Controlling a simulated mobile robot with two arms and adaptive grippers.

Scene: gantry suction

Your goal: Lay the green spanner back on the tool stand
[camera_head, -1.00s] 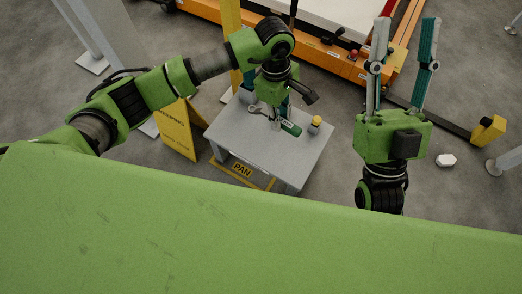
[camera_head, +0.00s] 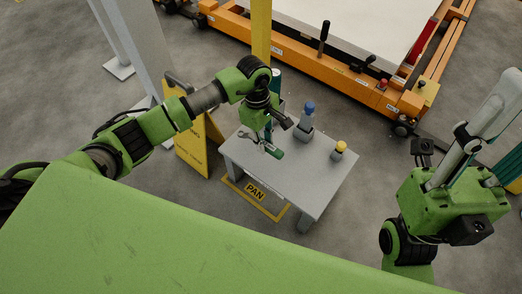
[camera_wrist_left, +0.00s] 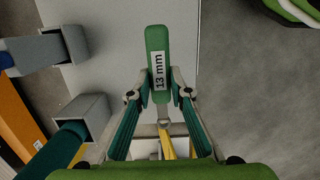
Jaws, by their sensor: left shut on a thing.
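The green spanner (camera_head: 273,151) has a green handle and a grey metal end. In the left wrist view its handle (camera_wrist_left: 157,45) is marked "13 mm". My left gripper (camera_head: 266,143) is shut on the spanner, with a fingertip on each side near the handle's lower end (camera_wrist_left: 160,97). The tool stand (camera_head: 310,185) is a grey table; its top (camera_wrist_left: 110,60) lies beneath the spanner. I cannot tell whether the spanner touches it. My right gripper (camera_head: 488,150) is open, with its fingers apart and nothing between them, well right of the stand.
A blue-topped tool (camera_head: 308,110) sits in a grey holder on the stand, and a yellow-topped one (camera_head: 341,147) sits nearer the right edge. A yellow sign (camera_head: 193,145) stands left. An orange gantry base (camera_head: 300,62) lies behind. Floor right of the stand is clear.

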